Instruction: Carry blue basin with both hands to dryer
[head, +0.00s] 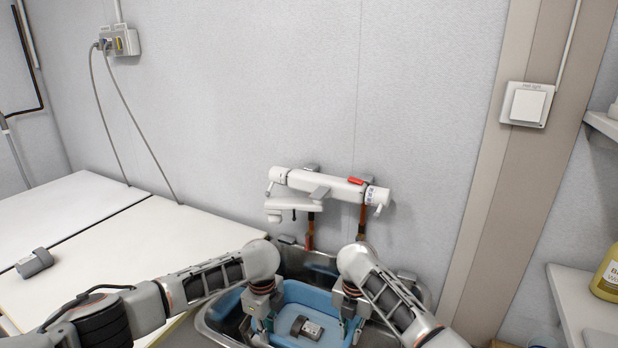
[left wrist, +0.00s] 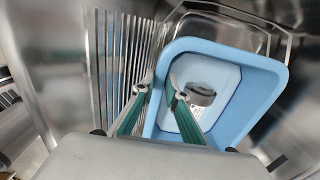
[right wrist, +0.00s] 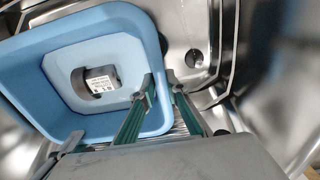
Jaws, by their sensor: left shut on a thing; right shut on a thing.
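The blue basin (head: 290,295) is inside the metal sink in the head view, below the white faucet. It also shows in the left wrist view (left wrist: 255,90) and the right wrist view (right wrist: 40,80). A small grey cylinder with a white label (head: 306,328) lies in the basin. My left gripper (head: 262,325) is shut on the basin's left wall, one finger inside and one outside. My right gripper (head: 350,328) is shut on its right wall the same way. The basin's near edge is cut off in the head view. I see no dryer that I can identify.
The metal sink (head: 207,322) surrounds the basin closely. The white faucet (head: 325,187) hangs on the wall just behind. White flat tops (head: 110,245) at left carry another grey cylinder (head: 34,263). A shelf (head: 580,300) with a yellow bottle (head: 607,275) is at right.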

